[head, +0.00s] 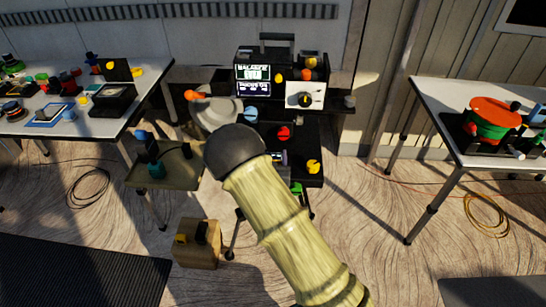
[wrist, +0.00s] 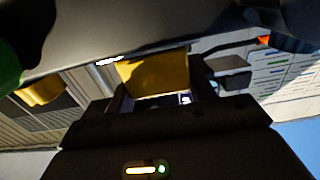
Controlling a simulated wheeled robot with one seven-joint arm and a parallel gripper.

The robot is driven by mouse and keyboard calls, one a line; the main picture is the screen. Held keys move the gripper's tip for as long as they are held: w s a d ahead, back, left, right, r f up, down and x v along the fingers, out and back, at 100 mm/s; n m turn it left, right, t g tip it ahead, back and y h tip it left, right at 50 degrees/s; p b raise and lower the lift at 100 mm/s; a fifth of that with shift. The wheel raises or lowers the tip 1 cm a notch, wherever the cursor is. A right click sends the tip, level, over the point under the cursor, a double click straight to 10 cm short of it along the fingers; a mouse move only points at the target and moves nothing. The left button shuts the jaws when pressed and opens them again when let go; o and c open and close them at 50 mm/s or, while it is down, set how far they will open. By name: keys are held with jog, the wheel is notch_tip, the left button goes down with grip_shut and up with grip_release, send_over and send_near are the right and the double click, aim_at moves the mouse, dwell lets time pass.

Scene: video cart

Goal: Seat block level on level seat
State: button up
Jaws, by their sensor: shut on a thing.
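My gripper (wrist: 158,92) shows in the wrist view, its dark jaws shut on a yellow block (wrist: 155,72) that I take to be the block level. The block's broad yellow face points up in that view, just under a large dark surface. I cannot tell whether the block touches that surface. In the head view my arm covers the gripper and the block. I cannot make out the level seat in either view. The video cart (head: 320,137) stands behind my arm, its lower dark shelf partly hidden.
The cart carries a unit with lit screens (head: 253,80), a red knob (head: 283,132) and a yellow knob (head: 313,167). A small side tray (head: 183,172) stands left of my arm, a wooden box (head: 197,250) on the floor. Cluttered tables (head: 60,128) flank the cart, another at right (head: 455,100).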

jog(key=shift+f+b, duration=0.45)
jog(key=shift+f, duration=0.1)
jog(key=o, duration=1.1)
jog(key=s, duration=0.5)
jog(key=s+b, duration=0.1)
jog(key=s, duration=1.1)
jog(key=shift+s+a+b, duration=0.2)
jog(key=shift+a+b, duration=0.05)
jog(key=shift+b, duration=0.15)
